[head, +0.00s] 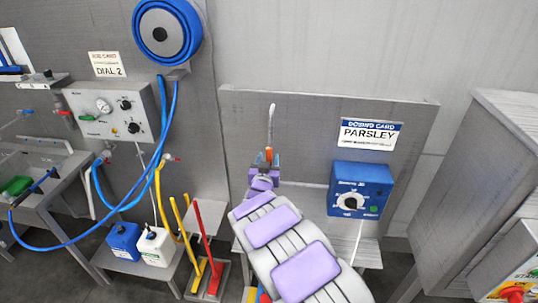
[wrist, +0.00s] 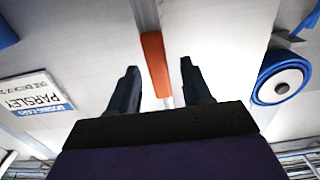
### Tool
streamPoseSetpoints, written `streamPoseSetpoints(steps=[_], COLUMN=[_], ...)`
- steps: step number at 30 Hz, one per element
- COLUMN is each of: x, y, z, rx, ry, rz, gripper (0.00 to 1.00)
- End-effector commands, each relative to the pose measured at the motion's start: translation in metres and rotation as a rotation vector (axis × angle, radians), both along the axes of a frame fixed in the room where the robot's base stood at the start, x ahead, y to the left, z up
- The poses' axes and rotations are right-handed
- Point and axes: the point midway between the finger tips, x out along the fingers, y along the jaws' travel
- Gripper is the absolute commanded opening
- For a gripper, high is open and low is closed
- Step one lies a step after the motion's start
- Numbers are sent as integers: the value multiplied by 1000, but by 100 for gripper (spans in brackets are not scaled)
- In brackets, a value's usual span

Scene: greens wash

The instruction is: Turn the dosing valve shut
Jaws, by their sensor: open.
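An orange lever (head: 268,154) sits on a thin upright pipe (head: 271,118) against the grey panel; I take it for the dosing valve. In the wrist view the orange lever (wrist: 156,62) lies nearly in line with the pale pipe. My gripper (head: 265,163) is at the lever in the head view and hides the pipe below it. In the wrist view my gripper (wrist: 156,82) is open, with the lever's near end between its fingers and a gap on both sides. I cannot tell whether a finger touches it.
A blue box with a dial (head: 361,190) hangs to the right, below the PARSLEY card (head: 369,134). A blue hose reel (head: 167,33) and a white gauge box (head: 110,112) are on the left. Blue and white jugs (head: 155,246) stand low left. A grey cabinet (head: 480,180) is at right.

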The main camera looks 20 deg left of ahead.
Motion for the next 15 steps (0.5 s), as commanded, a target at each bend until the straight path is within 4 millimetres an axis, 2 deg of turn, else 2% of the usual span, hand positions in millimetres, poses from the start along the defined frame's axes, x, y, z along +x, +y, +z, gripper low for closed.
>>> streamPoseSetpoints(steps=[6, 15], x=[17, 22], y=[2, 1], z=[4, 4], rx=[4, 5], ry=[-5, -4], rz=[0, 0], gripper=[49, 49])
